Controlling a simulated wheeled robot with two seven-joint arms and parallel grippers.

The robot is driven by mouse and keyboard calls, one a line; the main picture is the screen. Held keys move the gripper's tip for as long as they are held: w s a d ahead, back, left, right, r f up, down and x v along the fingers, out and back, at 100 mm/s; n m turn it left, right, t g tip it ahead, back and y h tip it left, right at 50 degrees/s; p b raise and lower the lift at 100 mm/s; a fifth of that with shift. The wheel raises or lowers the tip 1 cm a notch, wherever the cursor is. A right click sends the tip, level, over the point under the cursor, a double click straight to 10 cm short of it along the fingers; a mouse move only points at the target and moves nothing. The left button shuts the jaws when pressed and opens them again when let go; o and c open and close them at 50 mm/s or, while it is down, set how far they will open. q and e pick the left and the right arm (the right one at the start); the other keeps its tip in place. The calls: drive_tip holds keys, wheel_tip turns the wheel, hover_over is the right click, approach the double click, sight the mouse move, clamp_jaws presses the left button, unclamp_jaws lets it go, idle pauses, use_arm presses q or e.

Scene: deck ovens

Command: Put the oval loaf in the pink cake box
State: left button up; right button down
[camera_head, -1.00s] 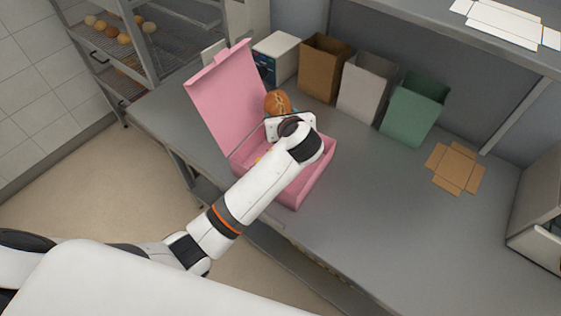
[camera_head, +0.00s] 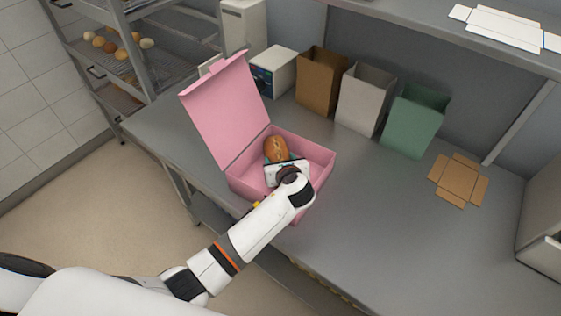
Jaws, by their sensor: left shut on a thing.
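The oval loaf (camera_head: 276,149) is brown with a pale score on top. It shows over the inside of the pink cake box (camera_head: 318,158), which stands on the counter with its lid (camera_head: 225,112) raised on the left. My left gripper (camera_head: 280,163) is shut on the loaf, at the loaf's near side. The wrist hides the fingers and part of the box's front. I cannot tell whether the loaf touches the box floor. My right gripper is not in view.
Brown (camera_head: 318,80), white (camera_head: 363,98) and green (camera_head: 413,120) bags stand behind the box, with a white device (camera_head: 274,70) to their left. A flat brown carton (camera_head: 458,180) lies to the right. The counter (camera_head: 400,230) is clear at front right.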

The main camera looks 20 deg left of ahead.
use_arm(q)
drive_tip(key=shift+f, duration=0.25)
drive_tip(key=o, duration=1.1)
drive_tip(key=shift+d, duration=0.1)
